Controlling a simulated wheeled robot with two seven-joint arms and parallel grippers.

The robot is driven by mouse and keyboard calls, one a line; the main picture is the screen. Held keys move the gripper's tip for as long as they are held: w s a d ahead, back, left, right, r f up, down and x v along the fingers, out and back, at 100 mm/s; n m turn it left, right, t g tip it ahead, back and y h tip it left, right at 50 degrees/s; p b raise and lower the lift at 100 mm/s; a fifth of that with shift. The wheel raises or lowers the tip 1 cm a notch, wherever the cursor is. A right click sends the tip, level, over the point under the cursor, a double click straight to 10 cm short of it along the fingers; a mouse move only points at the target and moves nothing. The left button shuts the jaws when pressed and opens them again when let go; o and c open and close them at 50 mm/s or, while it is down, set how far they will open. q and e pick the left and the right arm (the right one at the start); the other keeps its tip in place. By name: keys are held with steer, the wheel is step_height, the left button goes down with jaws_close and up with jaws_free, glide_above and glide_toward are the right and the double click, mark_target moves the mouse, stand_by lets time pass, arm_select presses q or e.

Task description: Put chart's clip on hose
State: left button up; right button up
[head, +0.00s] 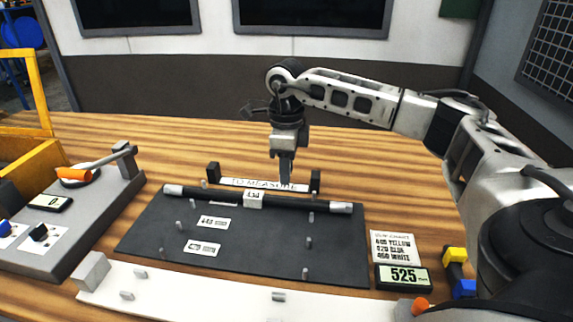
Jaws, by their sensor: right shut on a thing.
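My right gripper (286,181) points straight down behind the middle of the hose. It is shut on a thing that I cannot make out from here. The dark hose (225,196) with pale ends lies across the back of the black mat. A white labelled block (253,200) sits at the hose's middle. The paper chart (393,247) lies right of the mat and lists yellow, blue and white with numbers, too small to read surely. A yellow clip (455,255) and a blue clip (465,288) are at the right edge. My left gripper is not in view.
A display (403,278) reading 525 stands below the chart. A "TO MEASURE" strip (262,184) between two dark posts is behind the hose. Several short pegs stand on the mat (260,250). A grey fixture (95,225) with an orange-handled lever is left. The rear table is clear.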

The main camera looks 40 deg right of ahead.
steer(key=shift+f+b, duration=0.4)
steer(key=shift+f, duration=0.25)
steer(key=shift+f+b, duration=1.25)
steer(key=shift+f, duration=0.8)
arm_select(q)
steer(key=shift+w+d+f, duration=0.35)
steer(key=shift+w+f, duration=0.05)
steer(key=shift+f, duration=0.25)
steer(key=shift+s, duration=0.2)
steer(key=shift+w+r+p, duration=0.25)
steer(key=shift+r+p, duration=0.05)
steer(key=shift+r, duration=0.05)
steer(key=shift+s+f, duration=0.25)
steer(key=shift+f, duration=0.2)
arm_select(e)
steer(key=shift+f, duration=0.35)
arm_select(q)
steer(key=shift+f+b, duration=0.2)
steer(key=shift+b, duration=0.3)
arm_select(e)
steer(key=shift+f, duration=0.35)
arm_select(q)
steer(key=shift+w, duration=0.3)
arm_select(e)
steer(key=shift+f, duration=0.35)
arm_select(q)
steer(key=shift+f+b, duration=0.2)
steer(key=shift+b, duration=0.1)
arm_select(e)
steer(key=shift+f, duration=0.25)
